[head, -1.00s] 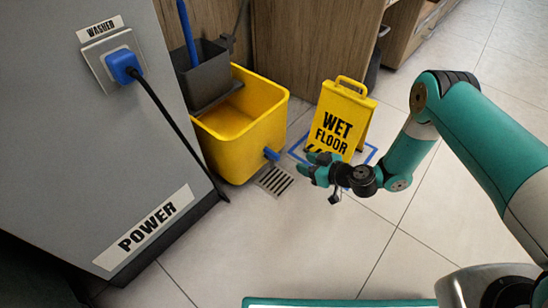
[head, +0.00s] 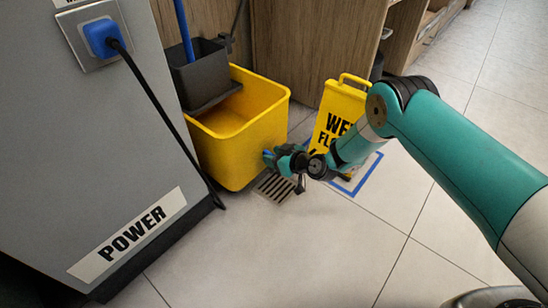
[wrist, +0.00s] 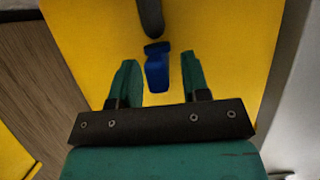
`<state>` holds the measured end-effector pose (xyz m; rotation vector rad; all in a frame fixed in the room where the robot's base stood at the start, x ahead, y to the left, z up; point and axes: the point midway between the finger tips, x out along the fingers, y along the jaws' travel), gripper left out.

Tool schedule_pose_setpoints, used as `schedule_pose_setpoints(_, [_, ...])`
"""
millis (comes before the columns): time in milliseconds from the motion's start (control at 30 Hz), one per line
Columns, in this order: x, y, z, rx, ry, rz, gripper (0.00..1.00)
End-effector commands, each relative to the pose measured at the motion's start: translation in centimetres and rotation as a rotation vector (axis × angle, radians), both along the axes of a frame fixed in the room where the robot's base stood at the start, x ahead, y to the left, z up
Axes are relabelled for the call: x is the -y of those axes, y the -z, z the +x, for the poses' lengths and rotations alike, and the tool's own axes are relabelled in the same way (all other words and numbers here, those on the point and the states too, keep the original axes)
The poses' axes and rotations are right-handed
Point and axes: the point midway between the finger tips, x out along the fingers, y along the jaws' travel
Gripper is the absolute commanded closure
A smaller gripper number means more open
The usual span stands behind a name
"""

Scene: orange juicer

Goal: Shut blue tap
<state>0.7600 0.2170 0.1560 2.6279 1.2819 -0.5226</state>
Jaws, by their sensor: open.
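The blue tap (wrist: 157,70) sits low on the side of the yellow mop bucket (head: 236,148). In the wrist view the tap is upright, its lever pointing toward me, between the two teal fingers of my gripper (wrist: 160,80). There is a gap on each side of it, and the fingers are apart. In the head view my gripper (head: 276,156) is right at the bucket's lower right side and hides most of the tap.
A floor drain grate (head: 273,187) lies below the tap. A yellow wet floor sign (head: 333,115) stands to the right inside a blue floor outline. A grey cabinet (head: 110,150) with a plugged-in cord (head: 165,115) is at left. Tiles in front are clear.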

Motion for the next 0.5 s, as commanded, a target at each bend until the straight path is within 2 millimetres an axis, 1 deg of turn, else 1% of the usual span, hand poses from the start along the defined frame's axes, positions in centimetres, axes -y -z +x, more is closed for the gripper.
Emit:
schedule_pose_setpoints(67, [0.02, -0.03, -0.01, 0.0, 0.0, 0.0, 0.57])
schedule_pose_setpoints(167, [0.03, -0.02, -0.02, 0.0, 0.0, 0.0, 0.78])
schedule_pose_setpoints(200, [0.03, -0.02, -0.02, 0.0, 0.0, 0.0, 0.87])
schedule_pose_setpoints(267, [0.04, -0.02, -0.02, 0.0, 0.0, 0.0, 1.0])
schedule_pose_setpoints(500, [0.07, -0.06, -0.02, 0.001, 0.008, -0.001, 1.0])
